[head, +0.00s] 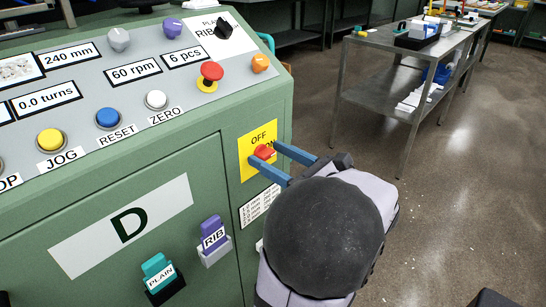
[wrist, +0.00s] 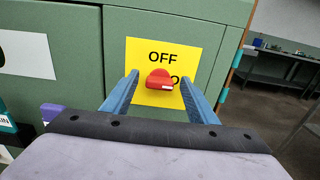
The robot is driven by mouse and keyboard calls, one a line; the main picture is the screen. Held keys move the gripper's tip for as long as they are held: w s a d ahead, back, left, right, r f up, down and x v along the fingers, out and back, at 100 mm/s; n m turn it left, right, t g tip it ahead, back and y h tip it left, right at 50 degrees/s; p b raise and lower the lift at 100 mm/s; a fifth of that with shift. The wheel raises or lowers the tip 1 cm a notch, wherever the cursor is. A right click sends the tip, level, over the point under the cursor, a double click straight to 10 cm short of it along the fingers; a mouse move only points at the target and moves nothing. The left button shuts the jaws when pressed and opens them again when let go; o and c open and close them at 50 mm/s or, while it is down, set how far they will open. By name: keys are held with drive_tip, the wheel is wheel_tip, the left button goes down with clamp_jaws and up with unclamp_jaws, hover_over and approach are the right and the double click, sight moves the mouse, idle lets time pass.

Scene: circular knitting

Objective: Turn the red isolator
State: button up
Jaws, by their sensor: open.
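The red isolator (head: 264,152) is a small red rotary handle on a yellow plate (head: 246,170) marked OFF, on the green machine's right front panel. In the wrist view the red isolator (wrist: 160,80) lies across the plate, its white-marked end pointing right toward a partly covered label of which an "O" shows. My gripper (head: 270,159) has blue fingers, open, one on each side of the handle. In the wrist view my gripper (wrist: 160,86) shows gaps between both fingers and the handle. I cannot tell exactly how far the fingertips are from the plate.
Above is a sloped panel with a red emergency button (head: 210,73), an orange knob (head: 260,63) and a blue RESET button (head: 108,118). Below left are a purple RIB tag (head: 212,232) and a teal PLAIN tag (head: 158,272). A metal table (head: 385,85) stands behind; the floor between is mostly clear.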

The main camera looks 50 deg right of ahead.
drive_tip(key=c, duration=1.1)
drive_tip(key=shift+o, duration=0.2)
drive_tip(key=shift+n, duration=0.4)
drive_tip(key=n+b, duration=0.2)
drive_tip(key=n, duration=0.1)
drive_tip(key=shift+a+f+n, duration=0.1)
drive_tip(key=shift+f+n, duration=0.05)
drive_tip(key=shift+n, duration=0.15)
drive_tip(key=n+b, duration=0.4)
drive_tip(key=shift+f+n, duration=0.15)
drive_tip(key=shift+n, duration=0.15)
drive_tip(key=n+b, duration=0.9)
drive_tip(key=b, duration=0.1)
drive_tip(key=shift+a+b, duration=0.1)
drive_tip(key=shift+b, duration=0.2)
